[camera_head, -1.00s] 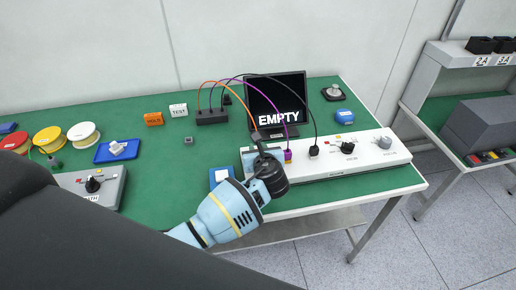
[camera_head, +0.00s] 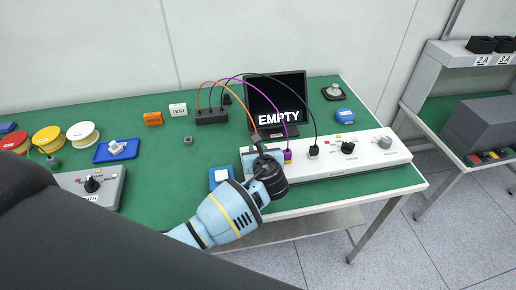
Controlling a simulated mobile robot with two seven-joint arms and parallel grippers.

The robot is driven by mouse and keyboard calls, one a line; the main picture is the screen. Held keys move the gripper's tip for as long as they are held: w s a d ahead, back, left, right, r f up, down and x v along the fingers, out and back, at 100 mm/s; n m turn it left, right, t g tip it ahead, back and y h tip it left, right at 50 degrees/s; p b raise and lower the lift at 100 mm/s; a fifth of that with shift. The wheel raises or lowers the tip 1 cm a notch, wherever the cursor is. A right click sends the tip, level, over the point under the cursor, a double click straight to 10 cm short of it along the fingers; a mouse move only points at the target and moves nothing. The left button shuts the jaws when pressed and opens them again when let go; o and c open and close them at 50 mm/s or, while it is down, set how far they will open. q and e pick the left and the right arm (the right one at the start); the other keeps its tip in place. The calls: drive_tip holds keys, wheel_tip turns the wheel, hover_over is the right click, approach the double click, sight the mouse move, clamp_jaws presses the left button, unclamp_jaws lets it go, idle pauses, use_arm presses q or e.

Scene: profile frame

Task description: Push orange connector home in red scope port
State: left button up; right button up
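The orange cable (camera_head: 233,92) arches from a black box and drops to the fingertips of my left gripper (camera_head: 258,143). A small bit of the orange connector (camera_head: 255,137) shows at the fingertips, and the gripper appears shut on it. The rest of the connector is hidden by the gripper. The fingertips are over the left end of the white scope panel (camera_head: 325,163). The red port is hidden behind my gripper, so I cannot tell how deep the connector sits. A purple connector (camera_head: 287,156) and a black connector (camera_head: 313,151) stand in the panel just to the right. My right gripper is not in view.
The black box (camera_head: 212,117) with the cables stands behind. A monitor (camera_head: 277,102) reading "EMPTY" stands behind the panel. A blue block (camera_head: 221,177) lies left of my gripper. Spools, a blue tray (camera_head: 116,151) and a grey box (camera_head: 90,186) are at left.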

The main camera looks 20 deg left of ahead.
use_arm(q)
drive_tip(key=shift+f, duration=0.85)
idle(0.3)
drive_tip(key=o, duration=1)
drive_tip(key=shift+o, duration=0.2)
drive_tip(key=v, duration=0.8)
drive_tip(key=shift+a, duration=0.1)
